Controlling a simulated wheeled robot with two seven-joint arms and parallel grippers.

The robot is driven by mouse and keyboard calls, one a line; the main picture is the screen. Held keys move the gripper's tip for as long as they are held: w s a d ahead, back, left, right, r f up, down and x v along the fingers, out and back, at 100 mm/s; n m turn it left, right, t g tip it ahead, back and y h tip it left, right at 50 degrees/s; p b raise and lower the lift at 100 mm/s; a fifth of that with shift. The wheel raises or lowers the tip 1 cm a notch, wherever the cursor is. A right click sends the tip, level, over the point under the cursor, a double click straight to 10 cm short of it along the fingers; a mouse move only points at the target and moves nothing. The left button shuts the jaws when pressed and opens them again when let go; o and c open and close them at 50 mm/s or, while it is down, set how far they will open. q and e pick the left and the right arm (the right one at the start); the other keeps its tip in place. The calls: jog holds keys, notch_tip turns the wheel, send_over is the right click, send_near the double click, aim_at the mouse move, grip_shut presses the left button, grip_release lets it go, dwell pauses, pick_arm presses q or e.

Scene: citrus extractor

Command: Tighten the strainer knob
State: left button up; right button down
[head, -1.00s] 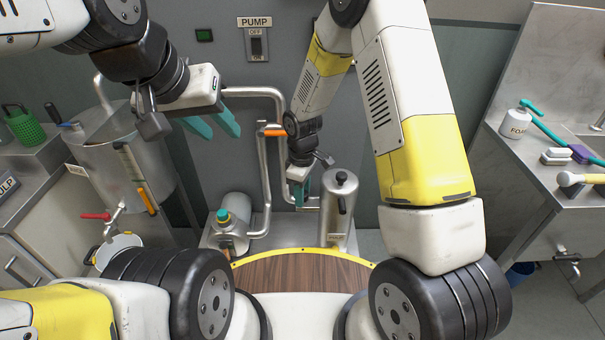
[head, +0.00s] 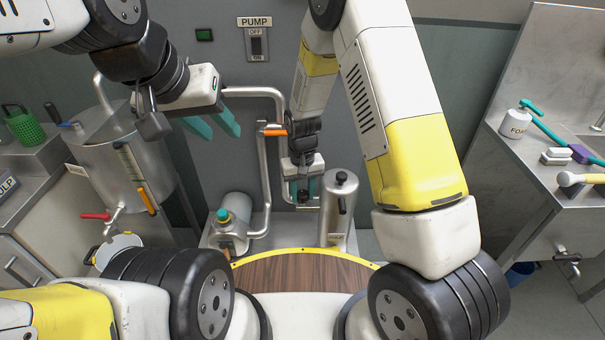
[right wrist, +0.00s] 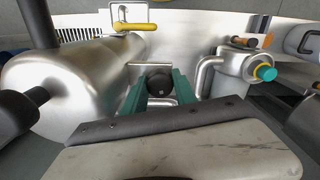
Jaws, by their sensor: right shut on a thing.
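My right gripper (head: 304,193) is low at the back, just left of the upright steel cylinder (head: 338,215). Its teal fingers stand on either side of a dark round knob (head: 303,196) and are shut on it. In the right wrist view the black knob (right wrist: 158,84) sits between the two fingertips, in front of a metal bracket. The cylinder (right wrist: 75,95) fills the left of that view. My left gripper (head: 222,135) is open and empty, in the air in front of the grey wall.
A steel pipe with an orange handle (head: 274,133) runs down left of the knob to the pump (head: 237,210) with its teal cap (head: 224,215). A steel tank (head: 115,160) stands at left and a sink counter (head: 520,165) at right. A wood-topped surface (head: 300,272) lies in front.

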aim_at(303, 193)
jog(key=shift+w+r+m, duration=0.1)
jog(key=shift+r+m, duration=0.05)
jog(key=shift+m, duration=1.35)
jog(key=c, duration=1)
grip_release()
jog(key=shift+r, duration=3.85)
